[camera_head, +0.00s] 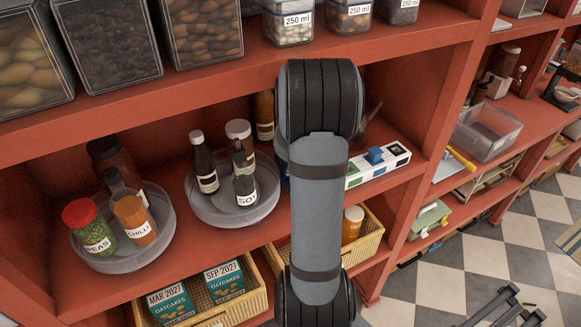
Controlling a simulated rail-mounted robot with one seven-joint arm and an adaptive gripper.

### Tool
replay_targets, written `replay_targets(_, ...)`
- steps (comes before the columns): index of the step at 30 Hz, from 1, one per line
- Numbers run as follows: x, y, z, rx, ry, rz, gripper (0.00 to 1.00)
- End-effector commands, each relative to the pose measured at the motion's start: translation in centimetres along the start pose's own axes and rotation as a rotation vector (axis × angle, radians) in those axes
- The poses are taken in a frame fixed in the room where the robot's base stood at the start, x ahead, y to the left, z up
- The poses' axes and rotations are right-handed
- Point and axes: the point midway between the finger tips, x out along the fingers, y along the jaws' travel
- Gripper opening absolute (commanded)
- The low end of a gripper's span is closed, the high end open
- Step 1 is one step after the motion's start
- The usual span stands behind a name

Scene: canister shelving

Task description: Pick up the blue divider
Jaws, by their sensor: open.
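A small blue upright piece (376,155), which looks like the blue divider, stands on a long white strip (401,154) with coloured and dark squares. The strip lies on the middle red shelf, right of my arm, and its left end runs close to or behind the arm in this view. My arm stands upright in the middle of the picture and covers part of the shelf. My gripper is not visible; the arm may hide it.
Left of my arm, two grey round trays (226,207) (123,253) hold bottles and jars. Clear canisters (290,22) stand on the shelf above. Wicker baskets (254,301) with boxes and a jar sit below. A red upright post (447,110) borders the strip's bay at right.

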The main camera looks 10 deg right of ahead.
Motion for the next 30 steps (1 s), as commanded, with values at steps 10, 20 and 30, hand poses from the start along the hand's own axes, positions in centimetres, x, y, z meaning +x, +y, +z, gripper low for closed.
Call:
replay_targets(10, -0.03, -0.01, 0.01, 0.0, 0.0, 0.0, 0.35)
replay_targets(20, -0.03, 0.0, 0.01, 0.0, 0.0, 0.0, 0.16)
replay_targets(30, -0.02, -0.03, -0.01, -0.001, 0.0, 0.0, 0.0)
